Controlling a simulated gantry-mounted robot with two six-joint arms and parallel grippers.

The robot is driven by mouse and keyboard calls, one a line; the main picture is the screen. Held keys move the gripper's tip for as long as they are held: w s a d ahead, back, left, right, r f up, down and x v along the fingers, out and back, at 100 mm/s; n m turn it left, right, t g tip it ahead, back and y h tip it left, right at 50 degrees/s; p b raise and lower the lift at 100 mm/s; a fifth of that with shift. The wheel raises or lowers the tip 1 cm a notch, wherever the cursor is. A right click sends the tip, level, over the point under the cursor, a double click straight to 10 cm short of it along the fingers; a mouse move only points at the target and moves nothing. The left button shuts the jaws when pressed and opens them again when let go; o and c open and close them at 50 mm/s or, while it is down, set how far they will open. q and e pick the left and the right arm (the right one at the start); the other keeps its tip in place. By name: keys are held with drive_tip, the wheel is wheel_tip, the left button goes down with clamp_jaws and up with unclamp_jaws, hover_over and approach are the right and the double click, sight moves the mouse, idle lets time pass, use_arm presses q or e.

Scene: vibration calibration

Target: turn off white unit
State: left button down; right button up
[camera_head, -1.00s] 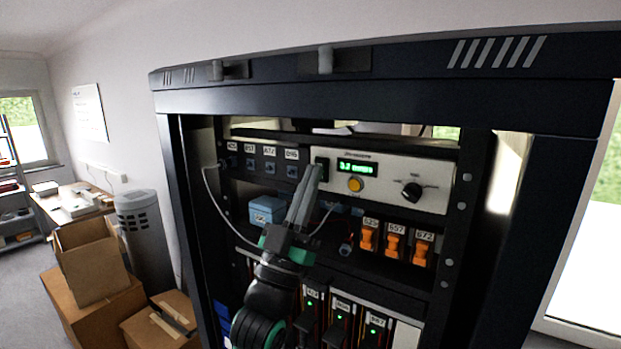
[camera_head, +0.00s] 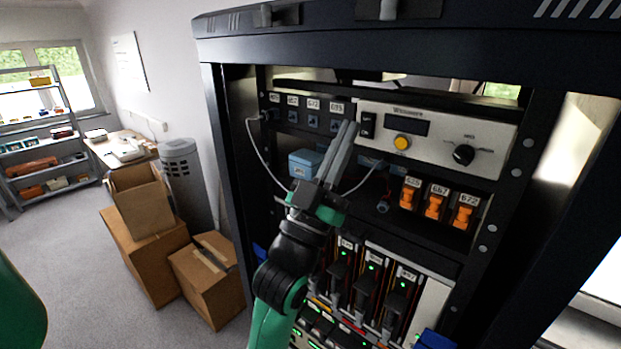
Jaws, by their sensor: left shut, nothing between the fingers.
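The white unit (camera_head: 478,134) sits in the upper part of the black rack. Its display (camera_head: 406,124) is dark. A black rocker switch (camera_head: 368,125) is at its left end, with a yellow button (camera_head: 402,142) and a black knob (camera_head: 463,155) to the right. My left gripper (camera_head: 348,128) is shut and empty. Its fingertips point up, just left of and below the rocker switch; I cannot tell whether they touch it. My right gripper is not in view.
The rack frame (camera_head: 225,150) surrounds the units. Labelled ports (camera_head: 312,121) are left of the white unit, a blue box (camera_head: 303,163) and orange switches (camera_head: 434,205) below. Thin cables hang near my gripper. Cardboard boxes (camera_head: 150,250) stand on the floor at left.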

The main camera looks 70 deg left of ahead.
use_arm(q)
drive_tip(key=s+d+r+p+v, duration=0.1)
drive_tip(key=p+v, duration=0.1)
drive_tip(key=v, duration=0.8)
drive_tip(key=shift+s+r, duration=0.25)
drive_tip(key=shift+s, duration=0.1)
